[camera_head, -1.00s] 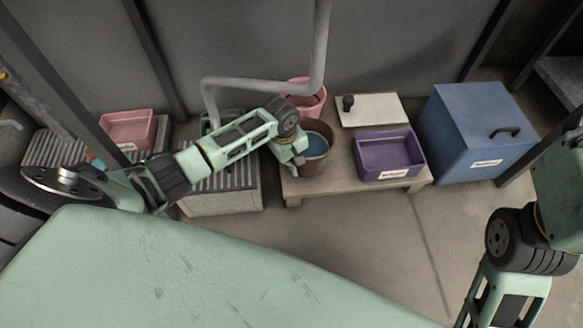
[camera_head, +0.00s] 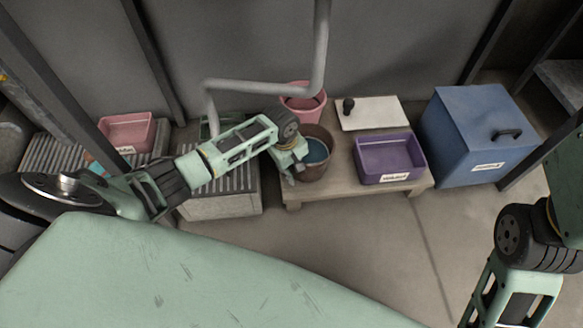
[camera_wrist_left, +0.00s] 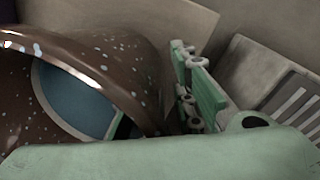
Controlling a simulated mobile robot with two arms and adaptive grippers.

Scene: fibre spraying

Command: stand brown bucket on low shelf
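The brown bucket (camera_head: 325,170) stands upright on the left end of the low wooden shelf (camera_head: 345,186), with blue inside it. In the left wrist view the speckled brown bucket (camera_wrist_left: 120,60) fills the left side, its rim close to the camera. My left gripper (camera_head: 290,168) is at the bucket's left side, fingers pointing down. It looks open, with no grip on the bucket visible. A green finger (camera_wrist_left: 205,95) shows outside the bucket wall in the wrist view; the other finger is not clear. My right arm shows at the right edge, its gripper out of frame.
A purple bin (camera_head: 390,158) and a white board (camera_head: 370,112) share the shelf. A pink bucket (camera_head: 303,105) stands behind the brown one. A blue box (camera_head: 475,140) is right, a ribbed grey crate (camera_head: 222,200) left. A grey pipe (camera_head: 260,84) passes above.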

